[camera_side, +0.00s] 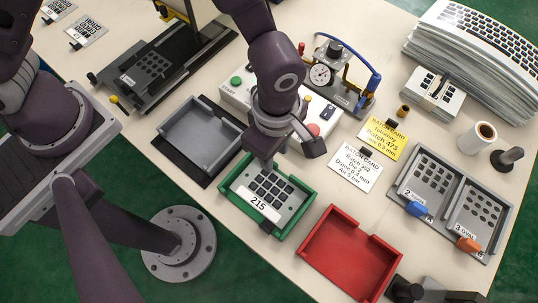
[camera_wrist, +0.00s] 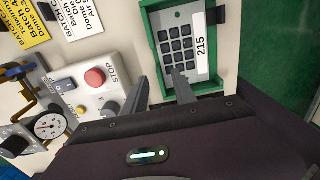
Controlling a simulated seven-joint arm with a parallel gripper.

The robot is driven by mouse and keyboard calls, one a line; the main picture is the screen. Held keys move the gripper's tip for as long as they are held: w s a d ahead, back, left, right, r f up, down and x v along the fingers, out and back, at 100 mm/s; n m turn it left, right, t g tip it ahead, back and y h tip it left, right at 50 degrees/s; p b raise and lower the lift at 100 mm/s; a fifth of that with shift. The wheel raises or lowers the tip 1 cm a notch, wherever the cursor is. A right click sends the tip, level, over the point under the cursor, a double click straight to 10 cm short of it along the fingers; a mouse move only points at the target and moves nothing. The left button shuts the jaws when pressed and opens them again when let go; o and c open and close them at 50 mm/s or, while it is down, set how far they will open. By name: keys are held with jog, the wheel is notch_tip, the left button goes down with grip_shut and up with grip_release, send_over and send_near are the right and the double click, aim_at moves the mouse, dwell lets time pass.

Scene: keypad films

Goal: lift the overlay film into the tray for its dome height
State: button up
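The overlay film (camera_side: 283,206), pale grey with dark square keys and a white label reading 215, lies in the green tray (camera_side: 284,238). It also shows in the wrist view (camera_wrist: 198,65), inside the green tray (camera_wrist: 149,34). My gripper (camera_wrist: 160,74) is open in the wrist view, with one finger outside the tray's edge and the other over the film's edge; nothing shows held between them. In the side view my gripper (camera_side: 263,160) is over the tray's back edge, its fingertips largely hidden. A red tray (camera_side: 350,253) and a grey tray (camera_side: 201,138) are empty.
A white batch card (camera_side: 354,168) and a yellow one (camera_side: 383,139) lie behind the trays; their small print is hard to read. A control box (camera_side: 238,92) and a gauge press (camera_side: 340,75) stand behind my gripper. Die plates (camera_side: 432,182) lie at right, near a cup (camera_side: 477,138).

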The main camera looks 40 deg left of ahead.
aim_at(275, 163)
notch_tip(275, 163, down, 5)
jog(key=shift+w+r, duration=0.1)
grip_shut()
dwell(1.4)
